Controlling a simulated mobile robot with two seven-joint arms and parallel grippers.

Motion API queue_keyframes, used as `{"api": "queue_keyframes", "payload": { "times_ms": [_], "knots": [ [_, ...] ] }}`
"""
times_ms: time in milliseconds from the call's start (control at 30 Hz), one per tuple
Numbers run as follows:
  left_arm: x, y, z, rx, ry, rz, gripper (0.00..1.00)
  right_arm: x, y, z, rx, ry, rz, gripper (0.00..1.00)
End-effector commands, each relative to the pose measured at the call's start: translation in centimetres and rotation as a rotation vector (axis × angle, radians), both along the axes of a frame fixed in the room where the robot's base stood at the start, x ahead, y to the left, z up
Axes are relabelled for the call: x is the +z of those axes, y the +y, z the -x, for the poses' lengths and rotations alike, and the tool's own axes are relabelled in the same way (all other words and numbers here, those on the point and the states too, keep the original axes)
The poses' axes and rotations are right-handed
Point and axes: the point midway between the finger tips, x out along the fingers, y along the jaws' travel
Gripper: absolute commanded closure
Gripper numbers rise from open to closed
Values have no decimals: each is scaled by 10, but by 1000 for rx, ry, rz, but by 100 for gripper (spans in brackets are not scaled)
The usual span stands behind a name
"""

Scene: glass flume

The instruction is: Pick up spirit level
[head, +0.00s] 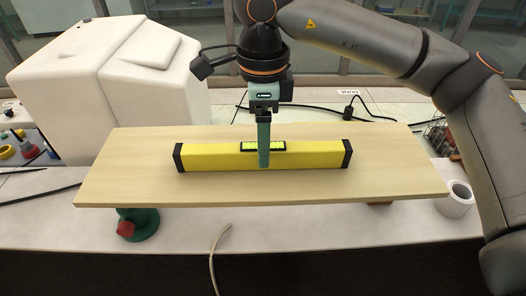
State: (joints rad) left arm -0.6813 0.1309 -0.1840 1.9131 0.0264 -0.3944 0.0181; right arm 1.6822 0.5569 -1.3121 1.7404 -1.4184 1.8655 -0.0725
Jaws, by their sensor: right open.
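A yellow spirit level (213,157) with black end caps and a bright vial in its middle lies lengthwise on a pale wooden board (264,193). My right gripper (264,163) points straight down over the middle of the level and hides part of it. From this side one finger shows in front of the level; the other finger is hidden. The jaws are open. I cannot tell whether the finger touches the level. My left gripper is out of view.
The board rests on supports, a green and red one (137,225) at the front left. A white boxy housing (110,85) stands behind left. A white roll (456,199) is at the board's right end. A grey hose (214,258) hangs over the front edge. Cables run behind the board.

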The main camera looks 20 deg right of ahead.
Motion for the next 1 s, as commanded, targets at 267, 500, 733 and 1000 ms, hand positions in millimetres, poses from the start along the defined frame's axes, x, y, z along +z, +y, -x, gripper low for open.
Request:
{"api": "queue_keyframes", "payload": {
  "times_ms": [267, 500, 733, 1000],
  "knots": [
    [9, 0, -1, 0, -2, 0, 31, -32, -1, -1, 1, 1, 1, 28],
    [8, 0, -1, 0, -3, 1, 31, -33, -1, -1, 0, 1, 0, 29],
    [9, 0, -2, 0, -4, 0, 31, -33, -1, -1, 0, 1, 0, 54],
    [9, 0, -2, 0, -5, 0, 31, -32, -1, -1, 0, 1, 0, 85]
  ]
}}
